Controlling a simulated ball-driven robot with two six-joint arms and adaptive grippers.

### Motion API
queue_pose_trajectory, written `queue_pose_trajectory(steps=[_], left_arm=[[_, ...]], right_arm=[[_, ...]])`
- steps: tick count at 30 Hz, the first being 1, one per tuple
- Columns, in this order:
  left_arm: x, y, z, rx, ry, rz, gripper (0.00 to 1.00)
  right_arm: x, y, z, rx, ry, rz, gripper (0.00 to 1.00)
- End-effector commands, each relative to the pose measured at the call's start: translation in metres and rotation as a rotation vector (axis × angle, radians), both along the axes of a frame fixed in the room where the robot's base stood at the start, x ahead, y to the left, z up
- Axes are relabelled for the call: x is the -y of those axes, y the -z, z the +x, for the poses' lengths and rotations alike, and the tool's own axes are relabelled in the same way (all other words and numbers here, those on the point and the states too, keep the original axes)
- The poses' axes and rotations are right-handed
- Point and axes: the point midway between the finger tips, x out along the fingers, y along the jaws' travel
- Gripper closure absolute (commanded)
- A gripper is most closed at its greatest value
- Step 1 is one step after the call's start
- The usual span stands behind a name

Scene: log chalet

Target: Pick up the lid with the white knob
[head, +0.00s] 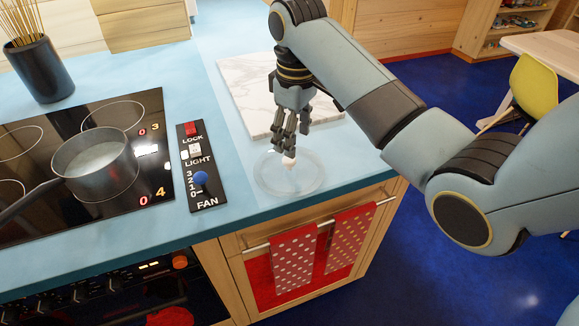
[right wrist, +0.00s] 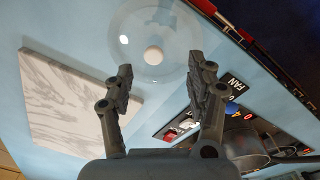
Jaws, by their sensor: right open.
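The clear glass lid (head: 270,178) with a white knob (head: 288,162) lies flat on the blue counter, near its front edge. My right gripper (head: 290,152) points down just above the knob in the head view. In the right wrist view the open fingers (right wrist: 160,85) have empty space between them. The lid (right wrist: 125,45) and its knob (right wrist: 153,55) lie beyond the fingertips there, with the knob roughly in line with the gap. Nothing is held. My left gripper is not in view.
A white marble board (head: 245,85) lies behind the lid. A control panel (head: 196,165) and a cooktop with a saucepan (head: 95,165) are to the left. Two dotted towels (head: 293,262) hang below the counter edge. A dark utensil pot (head: 42,70) stands far left.

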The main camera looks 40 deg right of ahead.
Motion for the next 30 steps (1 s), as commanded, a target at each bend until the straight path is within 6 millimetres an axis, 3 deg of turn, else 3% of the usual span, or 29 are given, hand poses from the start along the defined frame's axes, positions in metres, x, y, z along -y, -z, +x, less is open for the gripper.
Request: queue_pose_trajectory(steps=[3, 6, 13, 20, 27, 30], left_arm=[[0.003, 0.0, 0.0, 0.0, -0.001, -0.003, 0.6], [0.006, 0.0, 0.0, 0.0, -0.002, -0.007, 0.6], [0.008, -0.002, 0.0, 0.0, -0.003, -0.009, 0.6], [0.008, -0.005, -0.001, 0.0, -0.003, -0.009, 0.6], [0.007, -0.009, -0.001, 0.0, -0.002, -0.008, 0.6], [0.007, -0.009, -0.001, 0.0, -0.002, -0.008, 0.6]], right_arm=[[0.002, -0.01, 0.019, -0.023, -0.021, 0.011, 0.44], [0.002, -0.008, 0.025, -0.036, -0.031, 0.018, 0.44], [0.002, 0.029, 0.025, -0.039, -0.033, 0.018, 0.44], [0.004, 0.049, 0.025, -0.037, -0.032, 0.017, 0.44], [0.006, 0.086, 0.026, -0.038, -0.033, 0.018, 0.44], [0.006, 0.093, 0.026, -0.035, -0.033, 0.018, 0.44]])
